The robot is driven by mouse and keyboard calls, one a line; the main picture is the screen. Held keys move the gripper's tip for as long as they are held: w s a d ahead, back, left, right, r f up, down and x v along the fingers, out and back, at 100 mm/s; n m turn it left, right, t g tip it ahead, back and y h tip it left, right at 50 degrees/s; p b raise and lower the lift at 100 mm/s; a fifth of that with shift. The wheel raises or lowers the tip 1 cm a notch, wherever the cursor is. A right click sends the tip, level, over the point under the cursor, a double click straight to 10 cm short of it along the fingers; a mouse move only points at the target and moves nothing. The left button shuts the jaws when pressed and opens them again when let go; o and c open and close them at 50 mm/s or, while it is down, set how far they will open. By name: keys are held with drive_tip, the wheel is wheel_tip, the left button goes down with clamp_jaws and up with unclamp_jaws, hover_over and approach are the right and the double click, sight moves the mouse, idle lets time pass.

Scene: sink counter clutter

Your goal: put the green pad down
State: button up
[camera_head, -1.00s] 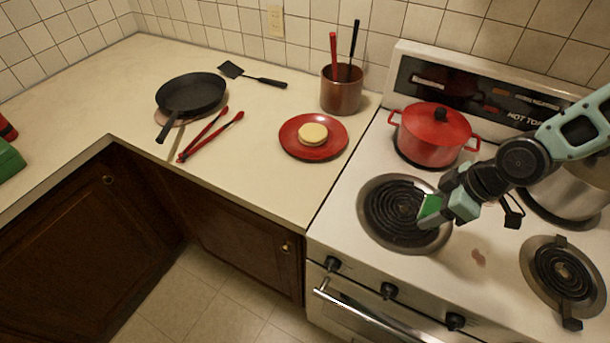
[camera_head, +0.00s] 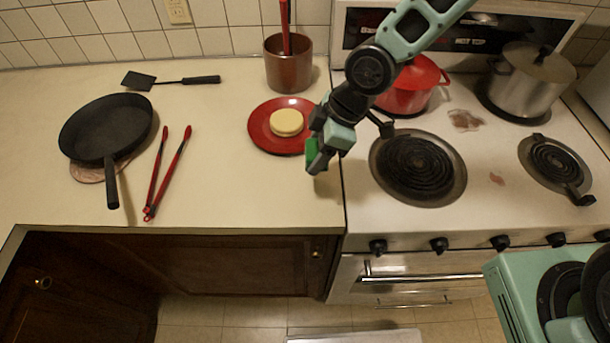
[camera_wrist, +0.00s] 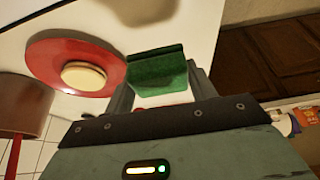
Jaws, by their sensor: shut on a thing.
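The green pad (camera_head: 311,154) is held between the fingers of my gripper (camera_head: 318,160), which is shut on it. In the head view they are over the counter's right part, just right of the red plate (camera_head: 262,136). The wrist view shows the green pad (camera_wrist: 157,70) across my fingertips, with the red plate (camera_wrist: 45,62) beside it. I cannot tell the exact height of the pad above the counter.
A round yellowish item (camera_head: 286,122) lies on the plate. A brown crock (camera_head: 289,66) stands behind it. Red tongs (camera_head: 168,172) and a black pan (camera_head: 105,128) lie to the left. The stove (camera_head: 468,200) is to the right. Counter (camera_head: 240,190) in front of the plate is clear.

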sight(311, 185)
wheel_tip(311, 185, down, 8)
drive_tip(key=shift+f+p, duration=0.1)
drive_tip(key=shift+p, duration=0.4)
drive_tip(key=shift+f, duration=0.2)
drive_tip(key=o, duration=1)
drive_tip(key=shift+o, duration=0.2)
drive_tip(key=shift+s, duration=0.15)
drive_tip(key=shift+s+d+f, duration=0.1)
